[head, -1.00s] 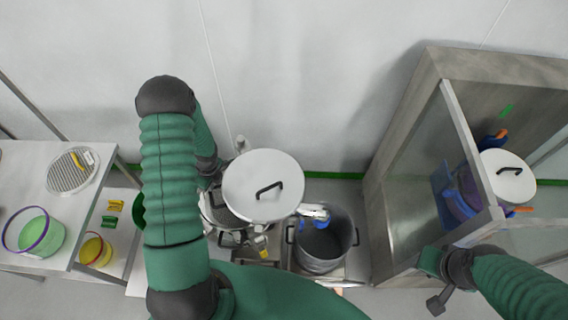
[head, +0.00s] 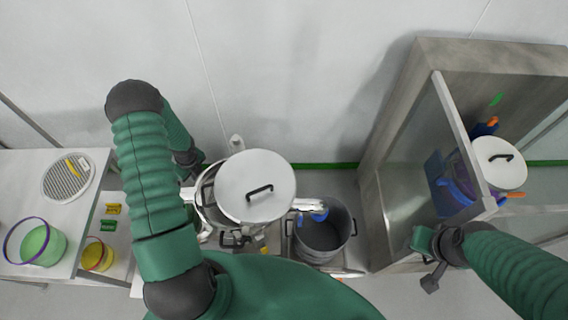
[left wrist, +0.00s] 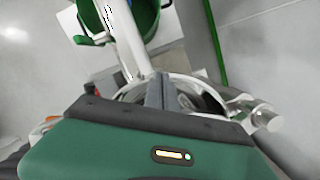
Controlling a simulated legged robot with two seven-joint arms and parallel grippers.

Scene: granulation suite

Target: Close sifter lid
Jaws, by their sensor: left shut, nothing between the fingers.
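The sifter lid (head: 240,175) is a round pale disc with a black bar handle. In the head view it overlaps the right part of the sifter (head: 206,213), and the sifter's metal rim and dark opening show at its left. The lid looks raised off the rim, though its exact tilt is unclear. My left gripper (left wrist: 160,88) is shut and empty in the left wrist view, with its fingers over the sifter's round rim (left wrist: 130,92). In the head view my arm partly hides it left of the lid. My right gripper (head: 430,262) is at the lower right, away from the sifter.
A steel pot (head: 322,240) stands right of the sifter. A glass-doored cabinet (head: 405,150) on the right holds a second lidded vessel (head: 500,165). A bench (head: 20,180) on the left carries a round mesh (head: 68,178) and a green-filled tub (head: 38,243). The wall is close behind.

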